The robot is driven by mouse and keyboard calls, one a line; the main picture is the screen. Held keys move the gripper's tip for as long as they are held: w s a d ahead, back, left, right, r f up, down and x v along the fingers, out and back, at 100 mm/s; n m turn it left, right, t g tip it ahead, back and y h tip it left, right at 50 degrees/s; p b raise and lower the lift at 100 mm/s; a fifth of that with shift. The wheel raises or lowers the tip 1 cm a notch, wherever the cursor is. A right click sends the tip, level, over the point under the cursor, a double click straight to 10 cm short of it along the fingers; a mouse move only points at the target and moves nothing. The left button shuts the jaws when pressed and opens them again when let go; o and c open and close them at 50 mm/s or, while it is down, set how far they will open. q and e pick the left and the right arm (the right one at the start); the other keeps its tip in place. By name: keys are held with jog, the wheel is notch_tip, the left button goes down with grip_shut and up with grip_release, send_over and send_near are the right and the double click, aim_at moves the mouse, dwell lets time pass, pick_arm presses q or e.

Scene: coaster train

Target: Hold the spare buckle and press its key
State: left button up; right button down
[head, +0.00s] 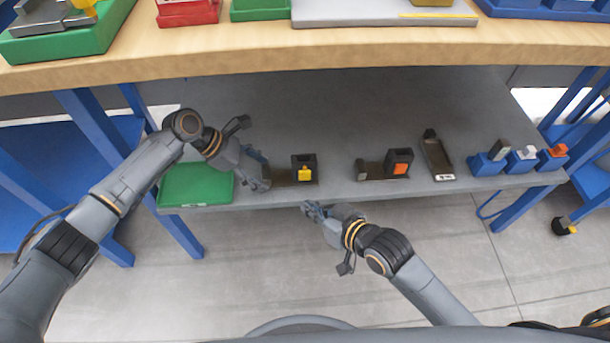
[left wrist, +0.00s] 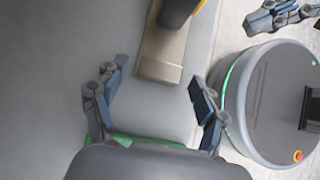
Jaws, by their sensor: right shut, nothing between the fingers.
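A black buckle with a yellow key (head: 304,174) lies on the lower grey shelf, its flat metal strip pointing left. Another black buckle with an orange key (head: 399,168) lies to its right. I cannot tell by looks which is the spare. My left gripper (head: 265,171) is open at the left end of the yellow-key buckle's strip. In the left wrist view, the strip's end (left wrist: 160,70) lies between and beyond the open fingers, apart from both; the yellow key is mostly cut off at the top. My right gripper (head: 308,208) is shut and empty, in front of the shelf edge.
A green tray (head: 195,190) lies left of my left gripper. A loose dark strip piece (head: 437,158) and several blue blocks (head: 487,165) with coloured tops stand to the right.

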pick_arm(q)
jog(key=shift+r, duration=0.1)
jog(key=v, duration=0.6)
jog(key=shift+a+r, duration=0.25)
jog(key=shift+a, duration=0.05)
jog(key=s+p, duration=1.4)
jog(key=p, duration=0.3)
jog(key=shift+a+r, duration=0.2)
jog(key=shift+r, duration=0.05)
